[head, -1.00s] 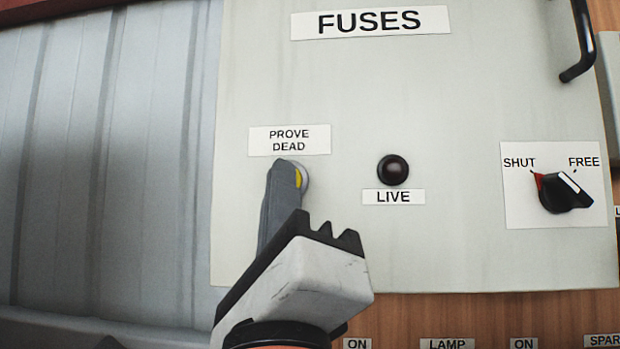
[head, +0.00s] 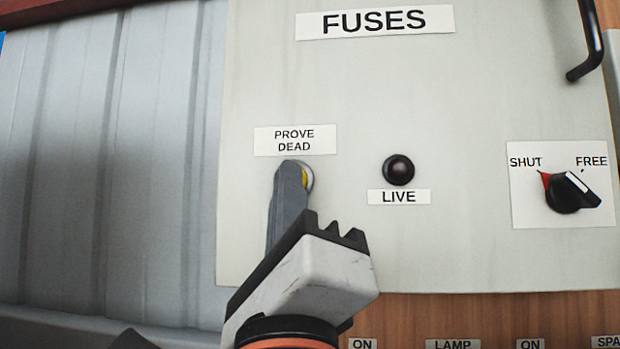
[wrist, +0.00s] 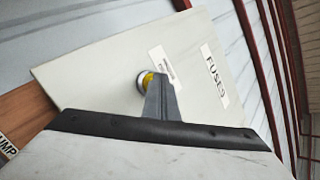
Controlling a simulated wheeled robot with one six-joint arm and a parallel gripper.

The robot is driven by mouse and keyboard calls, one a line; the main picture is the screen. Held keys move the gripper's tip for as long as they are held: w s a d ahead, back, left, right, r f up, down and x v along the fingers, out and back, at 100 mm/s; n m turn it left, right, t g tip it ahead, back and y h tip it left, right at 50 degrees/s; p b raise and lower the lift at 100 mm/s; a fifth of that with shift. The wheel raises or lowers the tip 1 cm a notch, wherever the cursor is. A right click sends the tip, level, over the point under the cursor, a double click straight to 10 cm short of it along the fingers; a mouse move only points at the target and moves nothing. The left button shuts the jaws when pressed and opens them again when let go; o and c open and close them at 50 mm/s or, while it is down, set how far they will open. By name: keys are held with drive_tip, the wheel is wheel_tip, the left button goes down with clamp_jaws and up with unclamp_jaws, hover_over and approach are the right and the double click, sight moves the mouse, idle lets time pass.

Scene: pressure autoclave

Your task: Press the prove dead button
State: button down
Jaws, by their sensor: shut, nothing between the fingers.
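The prove dead button is yellow with a pale metal ring (head: 309,178), under the PROVE DEAD label (head: 295,140) on the grey FUSES panel (head: 330,90). My gripper (head: 291,170) is shut and empty. Its fingertips overlap the button in the head view and hide most of it. In the wrist view the gripper tip (wrist: 157,84) is right at the yellow button (wrist: 147,79). I cannot tell whether the tip touches it or whether the button is pushed in. The dark LIVE lamp (head: 398,169) to the right looks unlit.
A black rotary knob (head: 572,192) on a SHUT/FREE plate is at the right, its white mark towards FREE. A black handle (head: 588,45) sticks out at the upper right. Ribbed grey wall (head: 100,150) lies to the left. Wood with labels (head: 470,312) is below.

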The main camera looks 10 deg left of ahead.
drive_tip(key=shift+s, duration=0.1)
idle(0.3)
drive_tip(key=shift+s+d, duration=0.1)
drive_tip(key=shift+s, duration=0.65)
drive_tip(key=shift+s+d, duration=0.15)
drive_tip(key=shift+s, duration=1.1)
drive_tip(key=shift+s+d, duration=0.15)
drive_tip(key=shift+s, duration=1.1)
drive_tip(key=shift+w, duration=0.2)
drive_tip(key=shift+s+d, duration=0.2)
drive_tip(key=shift+s, duration=1.75)
drive_tip(key=shift+w, duration=0.15)
